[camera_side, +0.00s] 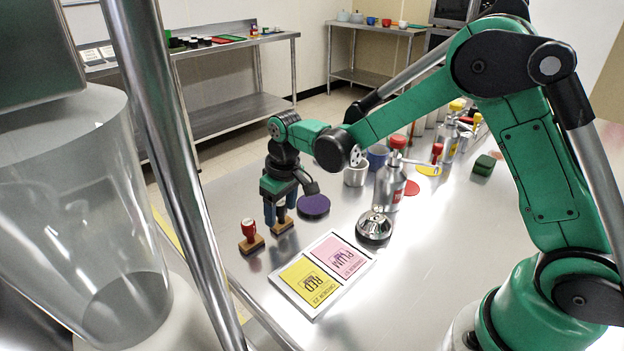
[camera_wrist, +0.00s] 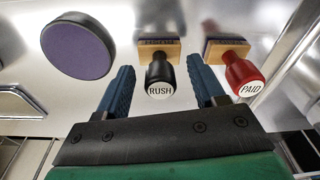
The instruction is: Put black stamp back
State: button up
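The black stamp (camera_wrist: 159,78), marked RUSH on its handle top, has a wooden base and appears to stand on the metal table. In the side view its wooden base (camera_side: 283,227) shows below the fingers, which partly hide its handle. My gripper (camera_side: 276,212) points down over it. In the wrist view my gripper (camera_wrist: 161,88) is open, with one blue finger on each side of the black handle and a visible gap on both sides. A round purple ink pad (camera_side: 313,205) lies beside it; the pad also shows in the wrist view (camera_wrist: 78,46).
A red stamp (camera_side: 250,236) marked PAID stands close by, just outside one finger. A white tray (camera_side: 283,290) holds a yellow and a pink card. A round silver object (camera_side: 374,228), a metal bottle (camera_side: 388,187) and cups stand farther right. The table's near edge is close.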

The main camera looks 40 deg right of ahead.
notch_tip(320, 180, up, 12)
jog(key=s+f, duration=0.1)
jog(key=s+d+m+t, duration=0.2)
jog(key=s+t, duration=0.3)
jog(key=s, duration=0.7)
jog(key=shift+s+d+t, duration=0.35)
jog(key=shift+d+t, duration=0.05)
jog(key=shift+d, duration=0.1)
dwell(0.8)
